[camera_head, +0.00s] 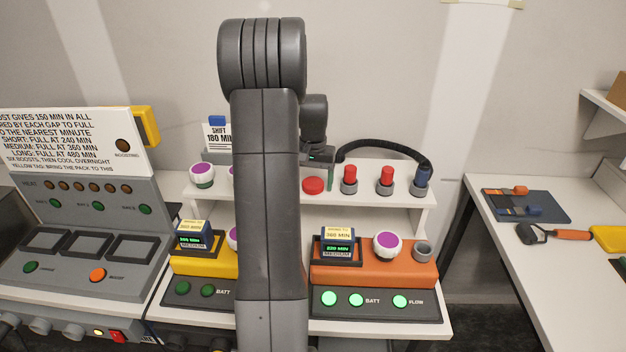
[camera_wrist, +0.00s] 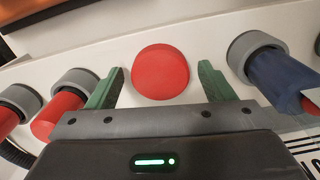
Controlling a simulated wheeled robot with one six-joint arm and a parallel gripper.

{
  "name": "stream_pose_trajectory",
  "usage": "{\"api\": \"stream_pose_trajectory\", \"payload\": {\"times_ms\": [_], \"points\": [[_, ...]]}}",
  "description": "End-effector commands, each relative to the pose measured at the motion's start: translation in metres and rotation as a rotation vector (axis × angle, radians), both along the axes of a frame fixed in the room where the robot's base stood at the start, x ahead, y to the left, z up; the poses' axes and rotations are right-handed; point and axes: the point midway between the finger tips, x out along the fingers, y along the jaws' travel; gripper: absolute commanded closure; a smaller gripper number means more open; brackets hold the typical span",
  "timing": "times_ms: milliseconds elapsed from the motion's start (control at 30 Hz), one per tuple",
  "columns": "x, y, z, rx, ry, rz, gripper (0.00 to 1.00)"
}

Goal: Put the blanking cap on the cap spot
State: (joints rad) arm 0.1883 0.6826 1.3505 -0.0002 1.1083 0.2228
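A red round cap (camera_head: 313,186), which looks like the blanking cap, lies on the white raised shelf. In the wrist view the red cap (camera_wrist: 160,72) sits between and just beyond the tips of my two green fingers. My gripper (camera_head: 318,176) is open, with a gap between each finger and the cap in the wrist view (camera_wrist: 160,85). My arm hides part of the shelf and bench in the head view. No marked cap spot can be made out.
Red plugs (camera_head: 386,177) in grey holders stand right of the cap, then a blue plug (camera_head: 422,177) with a black hose. An orange unit (camera_head: 400,274) below carries a purple-topped white knob (camera_head: 387,245) and an empty grey ring (camera_head: 423,251). A yellow unit (camera_head: 190,262) stands left.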

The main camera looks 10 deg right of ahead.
Motion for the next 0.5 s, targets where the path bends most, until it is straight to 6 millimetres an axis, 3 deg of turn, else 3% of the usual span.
{"api": "stream_pose_trajectory", "payload": {"times_ms": [267, 500], "points": [[0.0, 0.0, 0.006, -0.001, -0.002, 0.0, 0.25], [0.001, 0.0, 0.048, -0.002, -0.007, 0.0, 0.25]]}}
